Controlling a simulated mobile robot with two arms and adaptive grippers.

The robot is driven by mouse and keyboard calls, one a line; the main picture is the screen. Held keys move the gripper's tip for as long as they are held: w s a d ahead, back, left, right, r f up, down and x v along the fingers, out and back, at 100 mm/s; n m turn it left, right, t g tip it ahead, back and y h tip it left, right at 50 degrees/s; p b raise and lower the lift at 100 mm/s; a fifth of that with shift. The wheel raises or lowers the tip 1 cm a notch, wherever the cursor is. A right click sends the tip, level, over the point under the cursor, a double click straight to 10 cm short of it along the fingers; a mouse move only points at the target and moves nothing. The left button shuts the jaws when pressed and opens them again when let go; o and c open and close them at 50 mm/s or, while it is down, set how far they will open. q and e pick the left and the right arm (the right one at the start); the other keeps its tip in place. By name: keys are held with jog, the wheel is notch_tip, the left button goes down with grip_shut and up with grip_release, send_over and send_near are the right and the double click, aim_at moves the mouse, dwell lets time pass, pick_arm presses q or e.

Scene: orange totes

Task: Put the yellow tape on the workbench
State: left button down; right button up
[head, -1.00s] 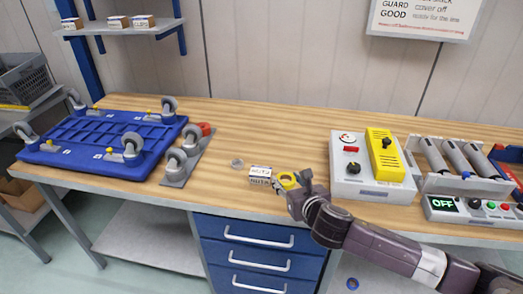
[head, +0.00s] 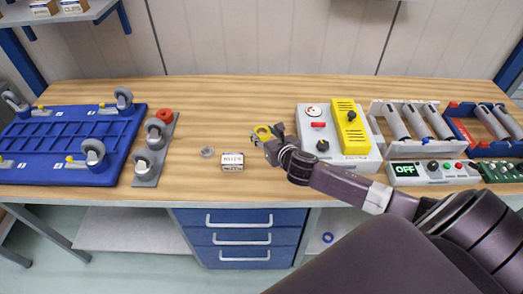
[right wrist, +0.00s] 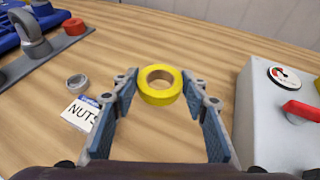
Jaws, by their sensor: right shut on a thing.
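The yellow tape (head: 263,132) is a small ring at the middle of the wooden workbench (head: 225,105), behind and right of a small nuts box. My right gripper (head: 270,138) is shut on the tape, reaching in from the right. In the right wrist view the tape (right wrist: 160,86) shows at the tips of the two fingers (right wrist: 160,88), with bare wood behind it. Whether the tape touches the bench top or hangs just above it is hard to tell. My left gripper is not in view.
The nuts box (head: 232,161) and a small grey ring (head: 207,152) lie left of the gripper. A grey-and-yellow control box (head: 335,140) stands close on the right. A blue caster frame (head: 65,140) fills the left end. Bare wood lies behind the tape.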

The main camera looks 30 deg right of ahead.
send_over(263, 156)
notch_tip(263, 156, down, 5)
jog(key=shift+s+f, duration=0.1)
jog(key=shift+f, duration=0.05)
jog(key=shift+f+b, duration=0.5)
jog(key=shift+f, duration=1.4)
jog(key=shift+f, duration=0.15)
jog(key=o, duration=1.1)
